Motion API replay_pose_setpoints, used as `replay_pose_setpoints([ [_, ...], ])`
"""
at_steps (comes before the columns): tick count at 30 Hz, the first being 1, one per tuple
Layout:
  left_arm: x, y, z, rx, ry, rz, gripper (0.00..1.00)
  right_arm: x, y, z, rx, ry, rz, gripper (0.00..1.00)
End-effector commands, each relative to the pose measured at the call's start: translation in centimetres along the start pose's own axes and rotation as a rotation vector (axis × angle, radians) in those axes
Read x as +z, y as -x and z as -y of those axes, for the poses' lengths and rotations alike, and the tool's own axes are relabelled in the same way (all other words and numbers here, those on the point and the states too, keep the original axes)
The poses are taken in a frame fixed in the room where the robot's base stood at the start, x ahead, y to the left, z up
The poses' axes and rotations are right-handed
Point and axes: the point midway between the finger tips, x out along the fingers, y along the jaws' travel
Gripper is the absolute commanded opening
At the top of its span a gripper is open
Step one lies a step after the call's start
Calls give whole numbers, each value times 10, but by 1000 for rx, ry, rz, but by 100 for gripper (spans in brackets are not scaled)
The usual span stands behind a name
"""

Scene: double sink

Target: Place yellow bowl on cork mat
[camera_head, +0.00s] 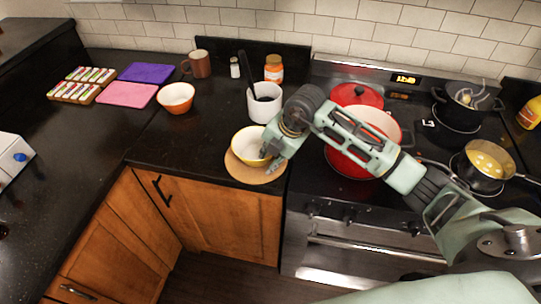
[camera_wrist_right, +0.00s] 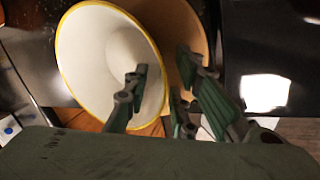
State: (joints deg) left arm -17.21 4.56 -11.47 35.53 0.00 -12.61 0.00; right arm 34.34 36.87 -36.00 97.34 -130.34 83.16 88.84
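The yellow bowl (camera_head: 246,144), white inside with a yellow rim, is over the left and back part of the round cork mat (camera_head: 243,176) near the counter's front edge. I cannot tell for sure if it rests flat on the mat. My right gripper (camera_head: 267,158) is at the bowl's right front rim. In the right wrist view, the gripper (camera_wrist_right: 160,100) has one finger inside the bowl (camera_wrist_right: 90,50) and the others outside, with the rim between and visible gaps. The cork mat (camera_wrist_right: 190,25) shows behind the bowl. My left gripper is out of view.
A white utensil pot (camera_head: 263,108) stands just behind the bowl. The stove with a red pot (camera_head: 352,163) is to the right. An orange bowl (camera_head: 176,95), a brown mug (camera_head: 200,64) and a jar (camera_head: 273,70) stand farther back. The counter left of the mat is clear.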

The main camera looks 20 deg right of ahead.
Motion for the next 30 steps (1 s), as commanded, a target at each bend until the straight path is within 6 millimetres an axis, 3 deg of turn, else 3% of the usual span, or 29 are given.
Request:
replay_pose_setpoints([
  [8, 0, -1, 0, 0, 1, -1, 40, 1, 5, -1, 2, 1, 2, 23],
  [11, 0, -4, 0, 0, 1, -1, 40, 1, 18, 0, 3, 1, 3, 23],
  [21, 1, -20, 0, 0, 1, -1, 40, 1, 89, -1, 4, 1, 4, 23],
  [30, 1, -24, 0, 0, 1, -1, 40, 0, 120, 0, 1, 0, 1, 23],
])
